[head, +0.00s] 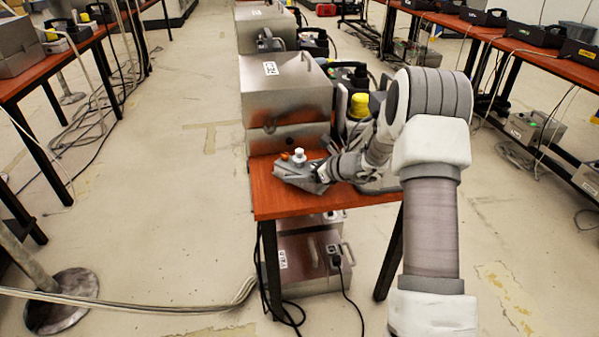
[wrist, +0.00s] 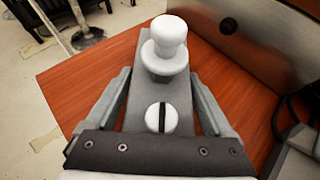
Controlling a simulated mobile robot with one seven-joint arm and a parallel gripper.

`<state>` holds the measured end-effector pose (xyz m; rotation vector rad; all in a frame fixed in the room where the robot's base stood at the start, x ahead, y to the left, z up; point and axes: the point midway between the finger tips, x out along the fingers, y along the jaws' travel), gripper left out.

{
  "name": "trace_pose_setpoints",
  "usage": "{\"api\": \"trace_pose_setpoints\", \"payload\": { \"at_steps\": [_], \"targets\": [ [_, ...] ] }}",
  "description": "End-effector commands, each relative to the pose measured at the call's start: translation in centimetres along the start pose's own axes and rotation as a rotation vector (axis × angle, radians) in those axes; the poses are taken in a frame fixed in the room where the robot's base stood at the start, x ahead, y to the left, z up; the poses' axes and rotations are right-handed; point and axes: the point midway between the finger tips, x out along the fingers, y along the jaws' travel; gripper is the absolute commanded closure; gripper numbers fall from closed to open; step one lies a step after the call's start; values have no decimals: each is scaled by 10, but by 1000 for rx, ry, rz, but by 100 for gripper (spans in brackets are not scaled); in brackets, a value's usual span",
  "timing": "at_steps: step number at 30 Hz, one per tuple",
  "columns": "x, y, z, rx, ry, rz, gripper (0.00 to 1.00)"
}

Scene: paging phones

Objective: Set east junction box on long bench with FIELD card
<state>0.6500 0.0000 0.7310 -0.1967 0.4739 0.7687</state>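A small grey box (head: 302,172) with a white knob and an orange button is at the near end of the middle bench (head: 290,206). I cannot tell whether it rests on the top or is slightly above it. In the wrist view the grey box (wrist: 128,52) shows its white knob and a slotted white disc. My gripper (head: 322,173) reaches it from the right. Its fingers (wrist: 163,98) lie close along both sides of the box and look shut on it. A white card (head: 270,68) is on a large metal case; its lettering is not clearly legible.
The large metal case (head: 285,98) stands just behind the grey box. A yellow-capped device (head: 359,105) is beside it. Another metal case (head: 307,264) and cables are under the bench. Benches with equipment run along the left (head: 50,67) and right (head: 540,58). The floor aisle at left is mostly open.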

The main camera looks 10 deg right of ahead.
Motion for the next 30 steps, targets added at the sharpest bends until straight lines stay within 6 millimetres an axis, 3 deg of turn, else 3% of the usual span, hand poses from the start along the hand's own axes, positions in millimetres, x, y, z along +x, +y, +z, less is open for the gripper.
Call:
{"api": "trace_pose_setpoints", "payload": {
  "at_steps": [12,24,30],
  "targets": [
    [-5,0,5,0,0,-1,0],
    [-87,-1,6,1,0,-3,0],
    [-114,0,4,1,0,-2,0]
  ]
}}
